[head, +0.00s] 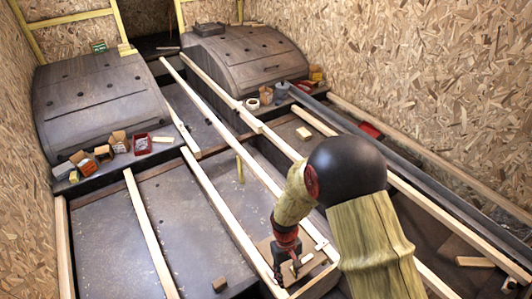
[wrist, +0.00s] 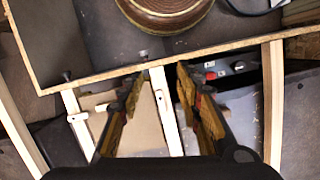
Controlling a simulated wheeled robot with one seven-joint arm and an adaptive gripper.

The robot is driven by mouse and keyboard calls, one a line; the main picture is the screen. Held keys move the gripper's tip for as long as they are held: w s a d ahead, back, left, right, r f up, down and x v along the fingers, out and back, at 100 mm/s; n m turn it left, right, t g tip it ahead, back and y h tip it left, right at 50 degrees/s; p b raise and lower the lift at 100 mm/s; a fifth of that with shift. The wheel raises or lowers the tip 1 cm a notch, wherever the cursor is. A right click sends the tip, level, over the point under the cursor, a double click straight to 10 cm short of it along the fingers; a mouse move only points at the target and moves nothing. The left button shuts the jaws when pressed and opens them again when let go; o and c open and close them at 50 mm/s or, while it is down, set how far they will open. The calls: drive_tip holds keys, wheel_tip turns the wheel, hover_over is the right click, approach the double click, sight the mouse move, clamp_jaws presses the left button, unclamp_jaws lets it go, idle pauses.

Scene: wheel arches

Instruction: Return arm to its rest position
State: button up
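My gripper (head: 286,268) hangs at the end of my arm in the lower middle of the head view, pointing down over the wooden framing. My arm (head: 372,240) is bent, with a black rounded joint above the gripper. In the wrist view the two fingers of my gripper (wrist: 158,100) stand apart, with nothing held between them. A pale wooden strip and a light brown panel (wrist: 140,130) show below and between the fingers. Part of the floor behind my arm is hidden in the head view.
Two dark wheel arches (head: 100,98) and (head: 245,58) flank the back. Small boxes (head: 118,140) and a red tray (head: 143,144) sit by the left one. Long wooden battens (head: 225,210) cross the floor. A round brown coil (wrist: 165,12) lies on a wood-edged board.

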drive_tip(key=s+d+r+m+t, duration=0.1)
drive_tip(key=s+d+r+t, duration=0.1)
drive_tip(key=r, duration=1.1)
drive_tip(key=s+d+r+m+t, duration=0.2)
drive_tip(key=s+d+r, duration=0.3)
drive_tip(key=r, duration=0.8)
drive_tip(key=s+d+r+m+t, duration=0.1)
drive_tip(key=s+d+r+t, duration=0.3)
drive_tip(key=r, duration=1)
drive_tip(key=shift+d+m+y, duration=0.3)
drive_tip(key=shift+y, duration=0.1)
drive_tip(key=shift+r, duration=0.1)
